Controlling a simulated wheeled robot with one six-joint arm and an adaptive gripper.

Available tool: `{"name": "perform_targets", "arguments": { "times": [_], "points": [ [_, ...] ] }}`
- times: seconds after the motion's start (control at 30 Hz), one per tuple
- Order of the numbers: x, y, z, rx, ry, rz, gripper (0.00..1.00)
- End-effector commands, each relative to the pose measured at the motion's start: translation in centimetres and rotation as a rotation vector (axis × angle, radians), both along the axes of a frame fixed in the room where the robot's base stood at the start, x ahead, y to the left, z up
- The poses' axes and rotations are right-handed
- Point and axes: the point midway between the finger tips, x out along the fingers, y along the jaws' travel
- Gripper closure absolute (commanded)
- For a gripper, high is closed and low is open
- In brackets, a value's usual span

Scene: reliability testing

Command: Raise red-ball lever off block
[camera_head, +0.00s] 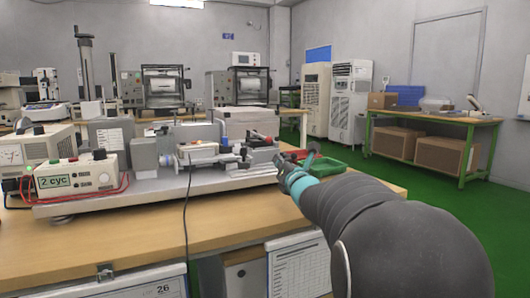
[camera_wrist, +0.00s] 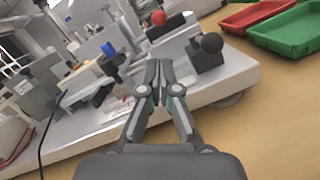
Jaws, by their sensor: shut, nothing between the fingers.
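The red ball (camera_wrist: 158,18) of the lever shows at the top of the wrist view, beside a grey bar (camera_wrist: 172,27). Whether the lever touches the block below is too small to tell. A black ball (camera_wrist: 211,43) sits right of it, over a dark block (camera_wrist: 208,60) on the pale base plate (camera_wrist: 225,78). My gripper (camera_wrist: 159,66) is shut and empty. In the picture its tips lie below the red ball and left of the black ball, and they hide part of the fixture.
A green tray (camera_wrist: 290,32) and a red tray (camera_wrist: 250,14) lie on the wooden table right of the rig. A power unit (camera_head: 82,176) with red leads stands at the rig's left. A black cable (camera_head: 186,215) hangs over the table front. Bare wood lies in front.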

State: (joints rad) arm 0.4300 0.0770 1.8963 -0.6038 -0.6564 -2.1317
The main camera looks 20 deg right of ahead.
Motion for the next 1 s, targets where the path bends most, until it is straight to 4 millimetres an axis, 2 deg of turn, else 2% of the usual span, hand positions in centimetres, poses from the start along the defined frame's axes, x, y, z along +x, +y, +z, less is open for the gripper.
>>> {"name": "perform_targets", "arguments": {
  "times": [0.2, 0.33, 0.8, 1.0],
  "points": [
    [0.1, 0.0, 0.0, 0.003, 0.001, 0.000, 1.00],
    [0.9, -0.1, 0.1, 0.004, 0.003, 0.000, 1.00],
    [8.0, -0.6, 1.2, 0.005, 0.003, -0.001, 1.00],
    [9.6, -0.7, 1.5, 0.005, 0.001, -0.001, 1.00]
  ]
}}
